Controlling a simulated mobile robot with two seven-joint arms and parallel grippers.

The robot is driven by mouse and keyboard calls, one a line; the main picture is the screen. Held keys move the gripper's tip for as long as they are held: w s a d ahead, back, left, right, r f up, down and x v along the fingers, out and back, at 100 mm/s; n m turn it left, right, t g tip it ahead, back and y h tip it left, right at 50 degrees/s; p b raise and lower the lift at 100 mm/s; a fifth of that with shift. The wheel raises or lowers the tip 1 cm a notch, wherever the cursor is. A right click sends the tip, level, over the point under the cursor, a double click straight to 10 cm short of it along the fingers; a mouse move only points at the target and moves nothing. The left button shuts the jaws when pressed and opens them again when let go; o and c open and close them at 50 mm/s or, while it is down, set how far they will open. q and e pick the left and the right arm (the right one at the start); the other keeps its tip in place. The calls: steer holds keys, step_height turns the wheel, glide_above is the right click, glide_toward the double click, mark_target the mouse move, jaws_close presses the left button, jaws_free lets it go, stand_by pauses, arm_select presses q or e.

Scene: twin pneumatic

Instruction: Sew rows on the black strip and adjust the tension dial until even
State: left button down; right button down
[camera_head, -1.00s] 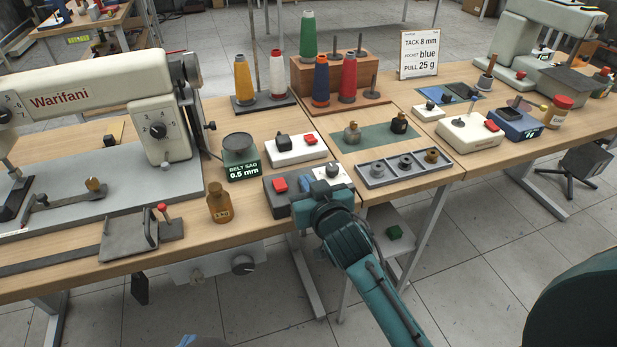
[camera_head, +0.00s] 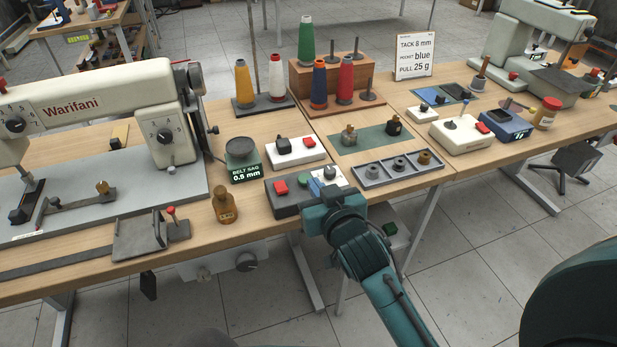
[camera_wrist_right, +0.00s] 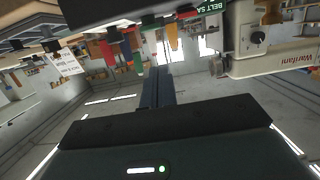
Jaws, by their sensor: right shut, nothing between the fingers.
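The black strip (camera_head: 60,265) lies along the front left of the table and runs into a grey metal guide (camera_head: 140,235). The cream Warifani sewing machine (camera_head: 90,108) stands behind it, with a numbered dial (camera_head: 164,136) on its head and another dial (camera_head: 14,125) at the left. My right gripper (camera_head: 327,188) is shut and empty at the table's front edge, by a dark box with a red button (camera_head: 281,187) and a white piece with a dark knob (camera_head: 329,173). Its fingers (camera_wrist_right: 157,85) are together in the right wrist view. My left gripper is not in view.
A brown bottle (camera_head: 225,207) stands between the guide and the button box. A grey tray (camera_head: 398,169) holds several round parts. Thread cones (camera_head: 319,84) stand at the back.

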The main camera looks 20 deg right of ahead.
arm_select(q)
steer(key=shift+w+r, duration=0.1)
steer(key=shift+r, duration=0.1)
arm_select(e)
steer(key=shift+v, duration=2.3)
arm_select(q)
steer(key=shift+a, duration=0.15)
arm_select(e)
steer(key=shift+w+r, duration=0.1)
steer(key=shift+r, duration=0.05)
